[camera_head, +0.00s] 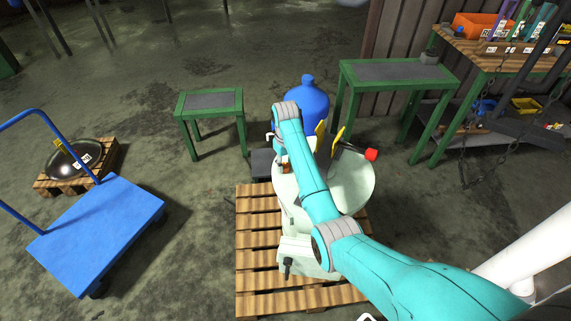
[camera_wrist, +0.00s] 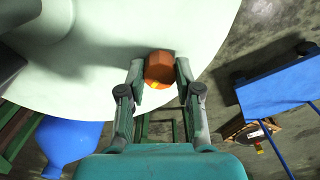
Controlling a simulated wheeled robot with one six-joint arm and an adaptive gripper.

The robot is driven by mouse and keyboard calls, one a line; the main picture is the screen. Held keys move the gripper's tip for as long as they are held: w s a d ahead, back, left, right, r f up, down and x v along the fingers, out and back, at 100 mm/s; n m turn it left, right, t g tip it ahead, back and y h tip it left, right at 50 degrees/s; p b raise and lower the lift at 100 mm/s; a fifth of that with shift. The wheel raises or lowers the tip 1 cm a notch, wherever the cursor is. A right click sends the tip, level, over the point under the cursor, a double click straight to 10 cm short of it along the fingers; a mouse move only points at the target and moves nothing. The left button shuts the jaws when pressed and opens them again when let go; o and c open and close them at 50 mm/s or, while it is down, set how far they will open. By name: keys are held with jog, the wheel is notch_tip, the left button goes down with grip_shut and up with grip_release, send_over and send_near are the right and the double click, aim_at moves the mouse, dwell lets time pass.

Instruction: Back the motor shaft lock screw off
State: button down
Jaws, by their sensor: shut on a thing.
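The lock screw (camera_wrist: 159,67) is an orange, many-sided head with a small yellow mark at its near edge, in the wrist view. My gripper (camera_wrist: 160,76) is shut on it, one finger on each side. The screw is at the edge of the pale green-white disperser (camera_wrist: 95,65); its shank is hidden. In the head view the disperser (camera_head: 354,182) stands on a wooden pallet, partly covered by my arm. A red knob (camera_head: 371,154) on a dark rod sticks out at the disperser's right.
A blue vessel (camera_head: 309,96) stands behind the disperser. Green tables (camera_head: 211,101) (camera_head: 394,71) are behind it, and a blue cart (camera_head: 97,233) is at left. The pallet (camera_head: 256,239) lies under the disperser. Floor is free between cart and pallet.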

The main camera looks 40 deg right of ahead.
aim_at(285, 166)
jog(key=c, duration=0.8)
grip_release()
jog(key=shift+r, duration=3.75)
